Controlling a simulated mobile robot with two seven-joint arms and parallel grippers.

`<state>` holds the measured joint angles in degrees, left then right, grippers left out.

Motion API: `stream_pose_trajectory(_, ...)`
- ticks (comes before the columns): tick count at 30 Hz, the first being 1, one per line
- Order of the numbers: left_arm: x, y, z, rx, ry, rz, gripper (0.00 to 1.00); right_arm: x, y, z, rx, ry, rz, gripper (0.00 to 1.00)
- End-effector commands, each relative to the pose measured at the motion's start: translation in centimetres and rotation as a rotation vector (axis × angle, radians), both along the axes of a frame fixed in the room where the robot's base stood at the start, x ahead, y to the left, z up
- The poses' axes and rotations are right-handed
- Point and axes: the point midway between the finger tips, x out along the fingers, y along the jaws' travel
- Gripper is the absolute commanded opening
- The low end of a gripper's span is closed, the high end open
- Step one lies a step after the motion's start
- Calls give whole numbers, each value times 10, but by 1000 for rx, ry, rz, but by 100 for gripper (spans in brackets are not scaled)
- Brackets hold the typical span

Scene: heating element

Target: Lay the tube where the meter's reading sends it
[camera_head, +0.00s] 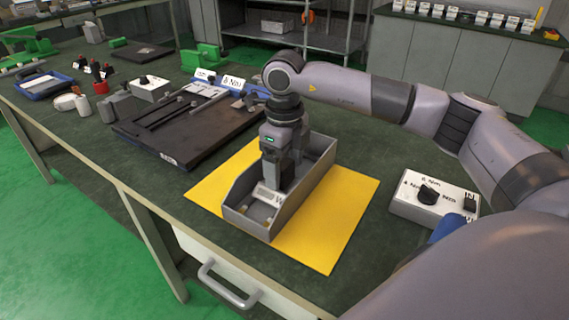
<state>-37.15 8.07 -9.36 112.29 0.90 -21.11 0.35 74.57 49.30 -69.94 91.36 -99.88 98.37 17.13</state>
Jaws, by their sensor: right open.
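My right gripper (272,185) points down into a long grey open bin (287,212) on a yellow mat (335,235). Its jaws are open, but the bin wall and the gripper hide much of the inside. Pale small pieces and a white label show at the bin's near end; I cannot tell whether a tube is among them. A white box with a black knob (428,194) and printed marks stands at the right. A similar white box (150,88) stands at the back left. I cannot make out a meter reading. My left gripper is out of view.
A dark flat board (165,140) with grey bars and white labelled cards lies left of the mat. Dark bench top is bare between the mat and the right-hand box.

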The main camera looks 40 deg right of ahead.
Motion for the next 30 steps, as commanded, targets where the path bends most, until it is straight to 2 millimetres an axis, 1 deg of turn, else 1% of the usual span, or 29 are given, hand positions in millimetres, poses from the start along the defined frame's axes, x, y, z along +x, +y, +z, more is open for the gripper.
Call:
stream_pose_trajectory(1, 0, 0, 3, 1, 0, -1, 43, 0, 0, 4, 0, -1, 0, 81)
stream_pose_trajectory(2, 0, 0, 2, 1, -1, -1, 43, 0, 0, 6, 1, -2, 0, 81)
stream_pose_trajectory(5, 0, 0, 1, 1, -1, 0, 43, 1, 0, 20, 0, -5, 0, 81)
stream_pose_trajectory(12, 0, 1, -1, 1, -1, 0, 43, 1, 1, 73, 1, -5, 0, 81)
stream_pose_trajectory(15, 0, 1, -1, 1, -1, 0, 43, 1, 1, 93, 1, -5, 0, 81)
stream_pose_trajectory(18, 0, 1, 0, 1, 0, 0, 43, 1, 0, 107, 1, -3, 0, 81)
stream_pose_trajectory(21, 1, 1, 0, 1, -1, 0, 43, 1, 1, 117, 1, -2, 1, 81)
stream_pose_trajectory(24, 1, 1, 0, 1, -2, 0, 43, 0, 0, 122, 0, -1, 1, 81)
stream_pose_trajectory(30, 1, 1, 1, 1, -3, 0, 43, 0, 0, 123, 0, 0, 1, 81)
